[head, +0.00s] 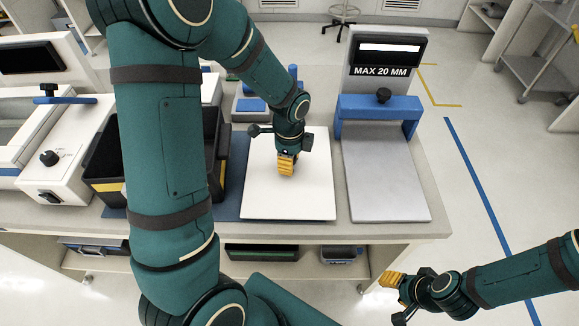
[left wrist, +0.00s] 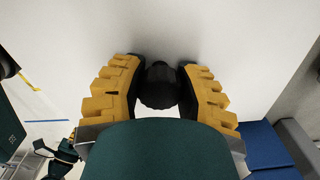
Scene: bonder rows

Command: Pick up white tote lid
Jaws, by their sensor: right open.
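The white tote lid (head: 262,195) is a flat white panel lying on the bench, partly over a blue mat. It also fills much of the left wrist view (left wrist: 230,35). My left gripper (head: 286,168) points down over the middle of the lid. In the left wrist view its yellow fingers (left wrist: 160,75) stand on both sides of the lid's black knob (left wrist: 158,92), close against it. Whether they press on it is unclear. The knob is hidden in the head view. My right gripper (head: 392,293) is open and empty, in front of the bench's right end.
A grey plate with a blue bridge (head: 380,110) and a "MAX 20 MM" display stands right of the lid. A black tote with yellow marks (head: 103,170) is left, partly behind my left arm. A blue-and-white device (head: 252,104) stands behind. The floor at right is open.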

